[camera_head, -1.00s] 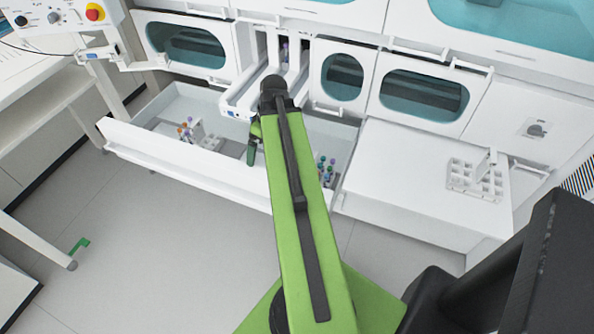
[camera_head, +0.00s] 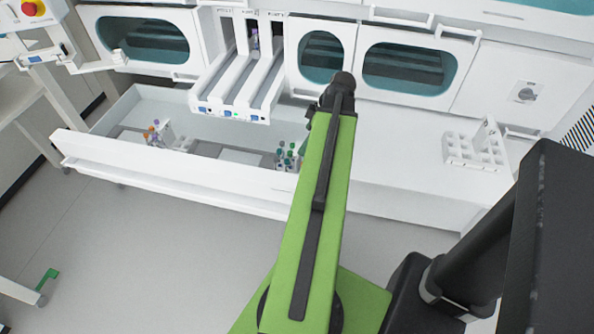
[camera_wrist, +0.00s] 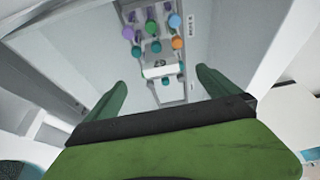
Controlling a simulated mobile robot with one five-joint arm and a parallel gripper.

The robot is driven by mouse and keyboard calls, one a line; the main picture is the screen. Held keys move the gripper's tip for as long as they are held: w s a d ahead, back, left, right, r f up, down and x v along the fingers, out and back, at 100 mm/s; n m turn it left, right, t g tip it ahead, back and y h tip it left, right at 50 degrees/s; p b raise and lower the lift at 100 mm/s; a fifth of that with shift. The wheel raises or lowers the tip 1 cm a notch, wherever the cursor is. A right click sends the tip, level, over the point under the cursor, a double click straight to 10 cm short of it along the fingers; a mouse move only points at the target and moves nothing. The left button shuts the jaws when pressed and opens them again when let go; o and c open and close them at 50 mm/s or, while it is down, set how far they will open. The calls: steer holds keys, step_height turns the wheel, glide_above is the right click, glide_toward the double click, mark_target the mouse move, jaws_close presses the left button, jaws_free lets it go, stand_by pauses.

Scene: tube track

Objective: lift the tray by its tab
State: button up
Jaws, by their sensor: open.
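In the wrist view, a tray (camera_wrist: 168,97) holds several tubes with purple, green, teal, blue and orange caps. A pale upright piece that looks like its tab (camera_wrist: 155,71) stands among them. My gripper (camera_wrist: 161,78) is open, its two green fingers apart on either side of the view of the tray. The tab shows between them, farther off, and nothing is held. In the head view, a group of teal-capped tubes (camera_head: 288,153) stands at the right end of the open drawer, partly behind my arm. My gripper is mostly hidden there by my arm.
The open white drawer (camera_head: 175,168) has raised walls around the tubes. Another tube rack (camera_head: 168,134) stands at its left. White rails (camera_head: 235,88) jut out above the drawer. An empty white rack (camera_head: 465,150) with an upright tab stands on the right counter (camera_head: 410,170).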

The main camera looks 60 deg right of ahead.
mark_target(294, 156)
steer(key=b+x, duration=0.4)
steer(key=x, duration=0.2)
steer(key=shift+f+b, duration=0.3)
steer(key=shift+f, duration=0.1)
steer(key=shift+w+f, duration=0.15)
steer(key=b+x, duration=0.5)
steer(key=shift+f, duration=0.1)
steer(key=shift+r, duration=0.2)
steer(key=c, duration=1.2)
